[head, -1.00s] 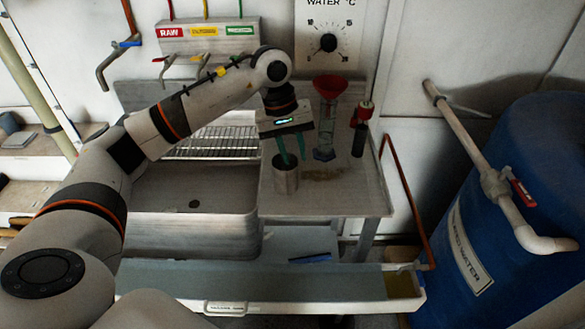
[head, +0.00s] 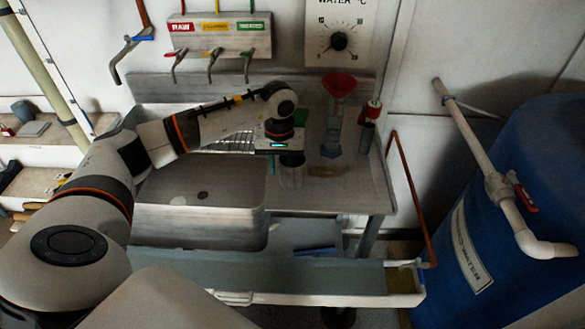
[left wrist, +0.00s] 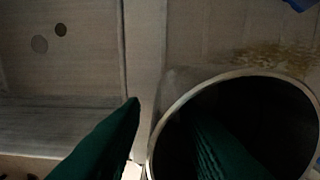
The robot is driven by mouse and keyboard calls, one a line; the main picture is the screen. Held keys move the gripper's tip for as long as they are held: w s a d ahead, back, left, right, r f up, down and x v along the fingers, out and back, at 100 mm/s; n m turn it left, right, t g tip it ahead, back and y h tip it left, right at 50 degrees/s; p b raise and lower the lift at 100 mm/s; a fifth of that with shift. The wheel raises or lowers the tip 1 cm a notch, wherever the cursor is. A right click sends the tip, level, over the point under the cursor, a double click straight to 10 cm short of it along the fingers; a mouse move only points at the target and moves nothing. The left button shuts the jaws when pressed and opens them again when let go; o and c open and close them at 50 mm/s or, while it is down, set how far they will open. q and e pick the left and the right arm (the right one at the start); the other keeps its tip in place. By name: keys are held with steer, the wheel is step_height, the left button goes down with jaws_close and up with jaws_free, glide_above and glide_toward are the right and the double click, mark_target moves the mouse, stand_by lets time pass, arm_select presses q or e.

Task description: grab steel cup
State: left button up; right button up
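The steel cup (head: 291,178) stands upright on the flat counter right of the sink, below my left gripper (head: 290,159) in the head view. In the left wrist view the cup's round rim (left wrist: 226,75) fills the lower right and its inside is dark. The green fingers of my left gripper (left wrist: 165,112) are apart, with the near rim between them. One finger is over or inside the cup's mouth, and the other is outside it on the left. I cannot tell whether either touches the wall. My right gripper is not in view.
A glass cylinder with a red funnel (head: 339,86) and a red-topped dark bottle (head: 368,130) stand behind and right of the cup. The sink basin (head: 200,180) is to the left, with a wire rack at its back. Taps (head: 213,62) hang on the wall above. A blue barrel (head: 530,170) stands at right.

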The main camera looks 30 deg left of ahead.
arm_select(q)
steer(key=shift+f, duration=0.8)
jaws_close()
steer(key=shift+r, duration=0.1)
